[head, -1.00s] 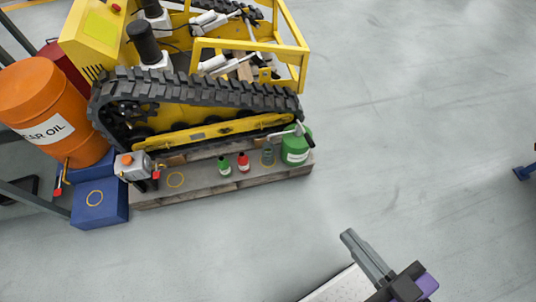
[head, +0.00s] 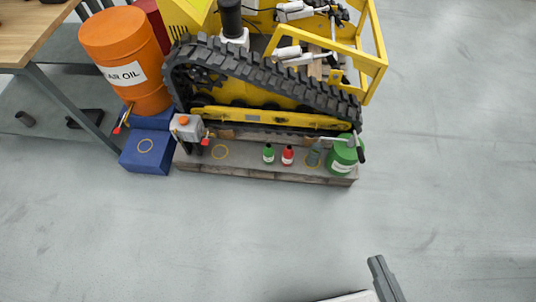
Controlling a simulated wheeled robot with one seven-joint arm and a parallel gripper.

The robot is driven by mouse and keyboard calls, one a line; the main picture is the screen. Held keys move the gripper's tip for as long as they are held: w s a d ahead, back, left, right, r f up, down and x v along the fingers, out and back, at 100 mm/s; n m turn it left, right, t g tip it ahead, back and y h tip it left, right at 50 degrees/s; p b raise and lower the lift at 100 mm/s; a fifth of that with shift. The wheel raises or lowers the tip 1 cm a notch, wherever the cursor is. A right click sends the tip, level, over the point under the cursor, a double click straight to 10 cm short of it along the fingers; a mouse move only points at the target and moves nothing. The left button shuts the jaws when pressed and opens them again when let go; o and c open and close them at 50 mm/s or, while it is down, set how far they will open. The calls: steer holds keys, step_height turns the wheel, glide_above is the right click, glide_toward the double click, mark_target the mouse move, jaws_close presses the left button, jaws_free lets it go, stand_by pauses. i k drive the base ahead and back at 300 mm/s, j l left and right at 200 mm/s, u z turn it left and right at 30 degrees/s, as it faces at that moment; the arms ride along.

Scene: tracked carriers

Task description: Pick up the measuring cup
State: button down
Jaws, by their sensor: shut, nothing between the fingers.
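A small grey-green see-through cup (head: 313,155), which looks like the measuring cup, stands upright on the low ledge (head: 250,172) inside a yellow ring mark. It is small in the head view, and no scale markings can be made out. A green can (head: 342,156) with a spout stands just right of it. My gripper (head: 376,259) is at the bottom of the view, shut and empty, well apart from the cup, across open floor. Most of my arm is out of view.
Green (head: 268,153) and red (head: 287,155) bottles stand left of the cup. A yellow tracked carrier (head: 270,100) rises behind the ledge. An orange drum (head: 125,60), a blue box (head: 146,152) and a wooden table (head: 30,30) are at left. The floor in front is clear.

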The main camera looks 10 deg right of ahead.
mark_target(316, 149)
steer(key=i+j+z, duration=0.55)
steer(key=j, duration=0.3)
steer(key=i+j+z, duration=0.4)
steer(key=j, duration=0.3)
steer(key=i+j+z, duration=0.2)
steer(key=j, duration=0.2)
steer(key=k, duration=0.05)
